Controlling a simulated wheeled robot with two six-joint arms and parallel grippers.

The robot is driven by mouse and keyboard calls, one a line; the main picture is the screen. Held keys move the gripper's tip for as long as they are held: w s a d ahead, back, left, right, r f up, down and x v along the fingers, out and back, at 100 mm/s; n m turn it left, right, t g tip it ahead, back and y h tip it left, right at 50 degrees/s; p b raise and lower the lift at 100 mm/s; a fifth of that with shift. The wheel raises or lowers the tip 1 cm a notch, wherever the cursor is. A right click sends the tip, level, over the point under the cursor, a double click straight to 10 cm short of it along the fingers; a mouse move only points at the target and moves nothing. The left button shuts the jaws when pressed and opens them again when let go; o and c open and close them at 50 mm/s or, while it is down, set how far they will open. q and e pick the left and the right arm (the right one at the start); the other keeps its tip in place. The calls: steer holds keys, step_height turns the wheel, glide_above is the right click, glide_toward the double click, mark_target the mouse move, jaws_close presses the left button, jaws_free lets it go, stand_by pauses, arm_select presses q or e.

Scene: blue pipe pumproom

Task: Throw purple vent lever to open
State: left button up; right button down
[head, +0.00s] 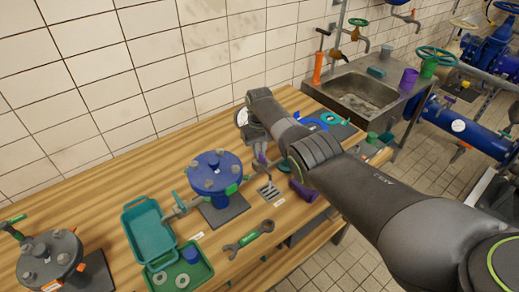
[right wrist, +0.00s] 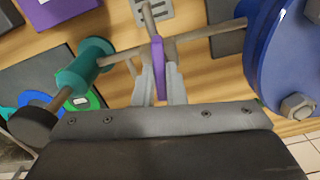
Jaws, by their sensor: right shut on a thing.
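The purple vent lever (right wrist: 158,68) shows as a narrow upright strip in the right wrist view, on a thin metal pipe (right wrist: 205,33) running to the blue flanged body (right wrist: 283,60). My right gripper (right wrist: 161,85) has its two pale fingers either side of the lever and is shut on it. In the head view the lever (head: 262,157) is small and partly hidden by my right gripper (head: 264,163), just right of the blue flanged body (head: 216,172). My left gripper is not in view.
A teal tray (head: 150,232), a green tray (head: 205,283) and a green-handled wrench (head: 248,236) lie on the wooden bench. A grey flanged body (head: 48,255) stands at the left. A sink (head: 362,92) stands behind.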

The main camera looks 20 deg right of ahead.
steer(key=shift+r+n, duration=0.1)
steer(key=shift+n, duration=1)
steer(key=c, duration=1.5)
jaws_free()
steer(key=shift+r, duration=0.4)
step_height(320, 180, up, 16)
steer(key=b, duration=0.2)
steer(key=shift+r+b, duration=0.25)
steer(key=shift+b, duration=0.05)
